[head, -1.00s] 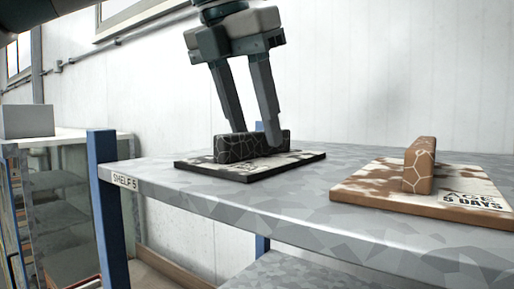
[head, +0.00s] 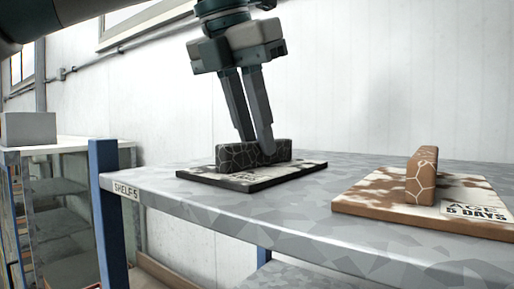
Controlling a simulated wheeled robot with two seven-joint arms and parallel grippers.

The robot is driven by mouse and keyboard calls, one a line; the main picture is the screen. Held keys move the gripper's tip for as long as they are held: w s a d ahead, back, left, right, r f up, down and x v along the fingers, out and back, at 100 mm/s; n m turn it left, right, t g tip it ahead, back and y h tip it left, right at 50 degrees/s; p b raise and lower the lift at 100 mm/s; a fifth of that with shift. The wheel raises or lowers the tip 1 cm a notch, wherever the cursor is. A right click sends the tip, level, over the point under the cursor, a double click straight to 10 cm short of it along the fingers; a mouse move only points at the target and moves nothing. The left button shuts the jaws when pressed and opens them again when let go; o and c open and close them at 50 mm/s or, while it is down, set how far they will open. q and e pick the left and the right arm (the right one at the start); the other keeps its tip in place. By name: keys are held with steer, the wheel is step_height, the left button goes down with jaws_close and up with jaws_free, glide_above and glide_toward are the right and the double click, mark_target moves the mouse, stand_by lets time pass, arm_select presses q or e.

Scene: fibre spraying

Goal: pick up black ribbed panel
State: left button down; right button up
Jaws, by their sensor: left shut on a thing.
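The black ribbed panel (head: 285,173) lies flat on the shelf, a dark board with a patchy white top. A black upright rib (head: 238,156) with pale crackle lines stands on it. My left gripper (head: 256,148) reaches down from above and is shut on this rib, its fingers close together. The far finger's tip is partly hidden behind the rib. The panel appears to rest on the shelf top, with no clear gap under it. My right gripper is not in view.
The grey shelf (head: 270,214) has a blue post (head: 107,215) and a "SHELF 5" label at its left corner. A brown panel (head: 375,203) with a brown rib lies to the right, with free shelf between. A glass-sided cabinet (head: 60,195) with a grey box stands at left.

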arm_select(q)
steer(key=shift+r, duration=0.2)
steer(key=shift+r+b, duration=0.45)
steer(key=shift+r, duration=0.25)
step_height(320, 180, up, 2)
steer(key=shift+r+b, duration=0.15)
steer(key=shift+b, duration=0.2)
steer(key=s+d+r+b, duration=0.1)
steer(key=s+d+r, duration=0.6)
steer(key=s+d, duration=0.1)
steer(key=shift+s+b, duration=0.35)
steer(key=shift+b, duration=0.05)
